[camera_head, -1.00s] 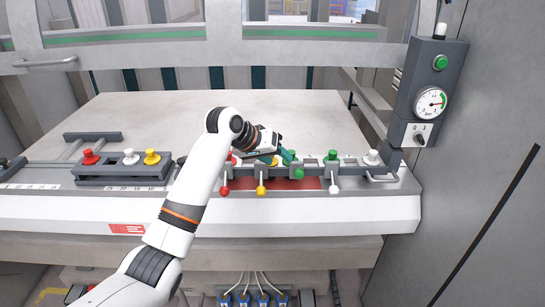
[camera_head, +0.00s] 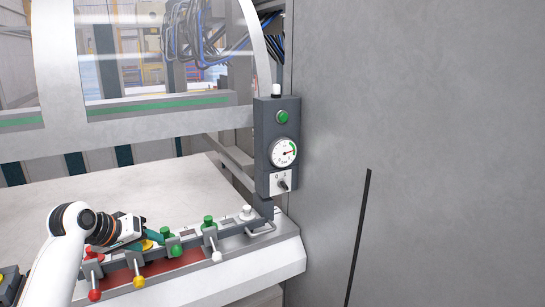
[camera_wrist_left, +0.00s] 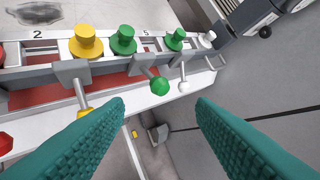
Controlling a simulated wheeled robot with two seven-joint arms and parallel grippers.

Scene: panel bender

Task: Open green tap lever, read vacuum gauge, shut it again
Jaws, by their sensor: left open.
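The green tap lever ends in a green ball (camera_head: 176,249), beside red, yellow and white ball levers on the rail; the green ball sits higher than the others. In the left wrist view the green ball (camera_wrist_left: 160,86) shows just ahead of the gap between the teal fingers. My left gripper (camera_head: 153,238) is open and empty near the lever, apparently not touching it. The vacuum gauge (camera_head: 284,152) is a round white dial on a dark panel, its needle pointing roughly right near a green arc; its figures are too small to read. My right gripper is out of view.
A yellow ball (camera_wrist_left: 84,113) lies close to one finger in the left wrist view. A white ball (camera_head: 216,256) hangs to the right. Upright knobs, including a green one (camera_head: 208,221), line the rail. A grey wall (camera_head: 420,150) bounds the right side.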

